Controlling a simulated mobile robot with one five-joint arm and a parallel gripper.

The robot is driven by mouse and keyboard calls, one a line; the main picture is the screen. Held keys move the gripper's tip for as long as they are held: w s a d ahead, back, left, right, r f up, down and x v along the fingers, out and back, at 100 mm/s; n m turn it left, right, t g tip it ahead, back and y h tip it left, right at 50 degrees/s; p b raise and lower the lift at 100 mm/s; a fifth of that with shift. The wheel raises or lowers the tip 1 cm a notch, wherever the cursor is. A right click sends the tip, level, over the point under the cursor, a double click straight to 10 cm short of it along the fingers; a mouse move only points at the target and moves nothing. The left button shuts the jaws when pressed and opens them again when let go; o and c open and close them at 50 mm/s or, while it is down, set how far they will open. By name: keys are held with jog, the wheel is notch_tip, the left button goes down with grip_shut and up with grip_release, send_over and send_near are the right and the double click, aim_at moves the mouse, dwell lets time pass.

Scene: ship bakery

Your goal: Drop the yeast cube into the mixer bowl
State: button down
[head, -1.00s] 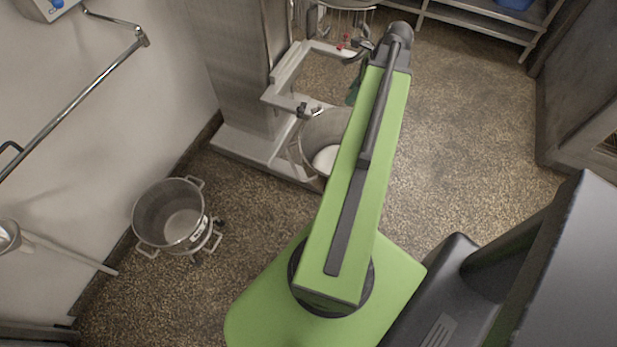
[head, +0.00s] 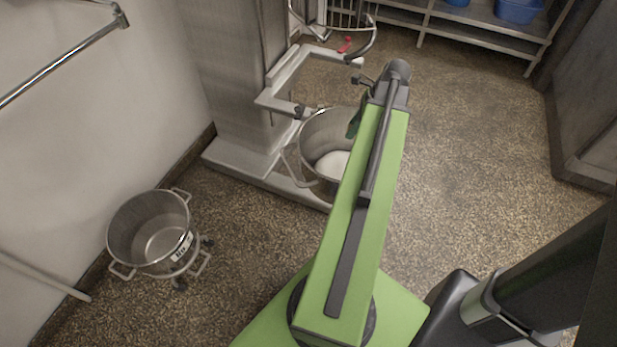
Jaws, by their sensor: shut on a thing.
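The mixer bowl (head: 312,127) is a steel bowl with side handles, standing on the floor base of the mixer (head: 268,165) with pale material inside. Its right side is hidden behind my green arm. A small dark green part of my arm shows beside the far end of the arm, in front of the bowl's upper right rim. My gripper's fingers do not show; the arm covers that spot. The yeast cube is not visible.
Shelving with blue tubs (head: 518,10) is at the back right. Speckled floor (head: 470,150) is clear right of my arm.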

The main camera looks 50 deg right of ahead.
jog(key=shift+f+b, duration=0.3)
jog(key=shift+f, duration=0.55)
jog(key=c, duration=1)
grip_release()
jog(key=shift+o, duration=0.2)
jog(key=p+v, duration=1.6)
jog(key=v, duration=0.1)
jog(key=shift+r, duration=0.25)
jog(key=shift+w, duration=0.1)
